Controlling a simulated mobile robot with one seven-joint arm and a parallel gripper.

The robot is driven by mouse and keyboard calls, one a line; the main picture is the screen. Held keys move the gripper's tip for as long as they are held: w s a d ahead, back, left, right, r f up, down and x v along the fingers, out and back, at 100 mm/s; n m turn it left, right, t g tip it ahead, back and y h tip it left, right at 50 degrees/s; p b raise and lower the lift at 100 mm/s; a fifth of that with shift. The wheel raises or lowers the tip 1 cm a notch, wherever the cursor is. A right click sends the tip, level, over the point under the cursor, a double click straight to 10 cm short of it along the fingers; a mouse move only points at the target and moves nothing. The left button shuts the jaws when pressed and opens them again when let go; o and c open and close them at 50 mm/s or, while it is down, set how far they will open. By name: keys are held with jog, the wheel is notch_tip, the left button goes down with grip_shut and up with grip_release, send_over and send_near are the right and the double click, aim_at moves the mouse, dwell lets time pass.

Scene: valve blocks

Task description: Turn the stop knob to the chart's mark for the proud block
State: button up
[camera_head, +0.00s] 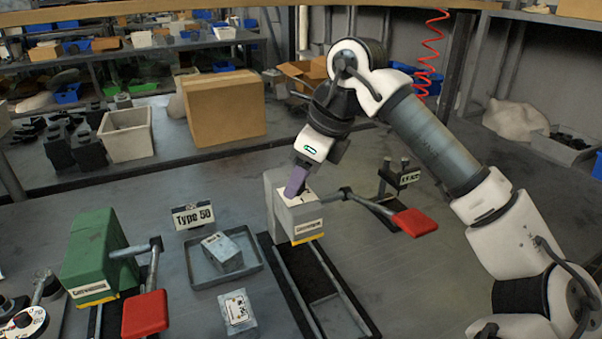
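A round white dial knob (22,320) with dark marks and a red spot is at the lower left edge, partly cut off; its setting is too small to read. A grey block (222,252) lies in a shallow grey tray (205,283). Another grey block (239,312) with a printed white label lies in front of the tray. I cannot tell which block is proud, and no chart is clearly readable. My gripper (296,186) points down at the top of a pale grey housing (293,222); its purple fingers overlap it, and their opening and any contact are unclear.
A green housing (95,250) with a red paddle (145,314) stands near the knob. A "Type 50" sign (193,216) stands behind the tray. The table's right side is mostly clear.

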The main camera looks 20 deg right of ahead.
jog(key=shift+r, duration=0.1)
jog(key=v, duration=1.3)
jog(key=shift+d+r, duration=0.2)
jog(key=shift+r, duration=0.05)
jog(key=shift+s, duration=0.1)
